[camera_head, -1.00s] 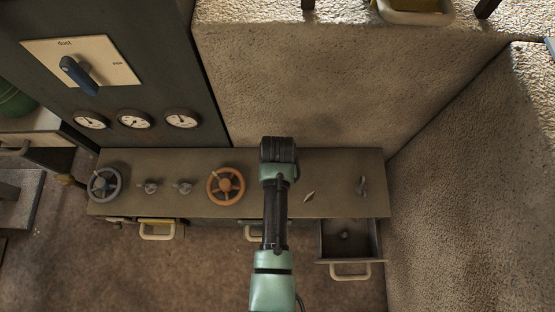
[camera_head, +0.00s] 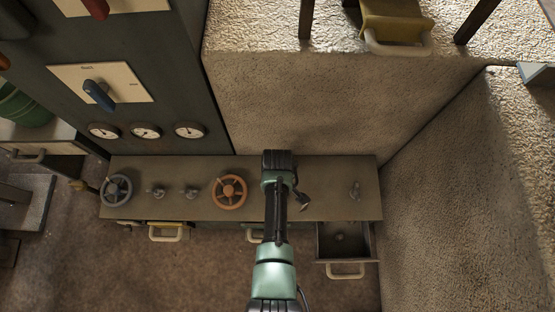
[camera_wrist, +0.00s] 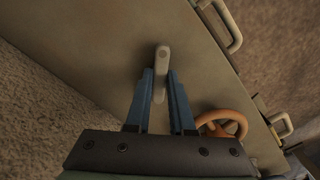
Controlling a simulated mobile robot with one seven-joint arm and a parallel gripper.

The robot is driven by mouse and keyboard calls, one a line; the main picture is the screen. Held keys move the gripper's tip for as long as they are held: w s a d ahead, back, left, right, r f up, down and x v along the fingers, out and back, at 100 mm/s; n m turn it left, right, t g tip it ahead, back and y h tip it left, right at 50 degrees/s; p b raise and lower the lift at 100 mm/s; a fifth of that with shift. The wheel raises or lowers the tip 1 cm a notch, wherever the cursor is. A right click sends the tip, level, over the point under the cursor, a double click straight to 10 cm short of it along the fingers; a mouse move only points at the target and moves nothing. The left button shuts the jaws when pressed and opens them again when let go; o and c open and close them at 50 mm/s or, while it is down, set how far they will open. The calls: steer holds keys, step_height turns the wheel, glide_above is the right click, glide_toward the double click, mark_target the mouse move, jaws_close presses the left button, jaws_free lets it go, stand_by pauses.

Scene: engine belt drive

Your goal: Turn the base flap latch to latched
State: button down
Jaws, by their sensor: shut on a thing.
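A pale grey latch lever (camera_wrist: 162,56) on the bench top shows in the wrist view. My gripper (camera_wrist: 161,78) is shut on it, with one blue finger on each side. The lever's far end sticks out past the fingertips. In the head view the lever (camera_head: 303,205) is small and dark beside my wrist, right of the orange wheel. No label or mark for its position is readable.
An open drawer (camera_head: 345,241) juts out at front right. Stone walls stand behind and at right.

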steer(key=n+p, duration=0.1)
steer(key=n, duration=0.3)
steer(key=shift+r+n+p, duration=0.1)
steer(key=shift+n+p, duration=0.7)
steer(key=shift+n, duration=1.8)
steer(key=c, duration=0.8)
jaws_free()
step_height(320, 180, up, 13)
steer(key=p, duration=0.7)
steer(key=shift+p, duration=0.3)
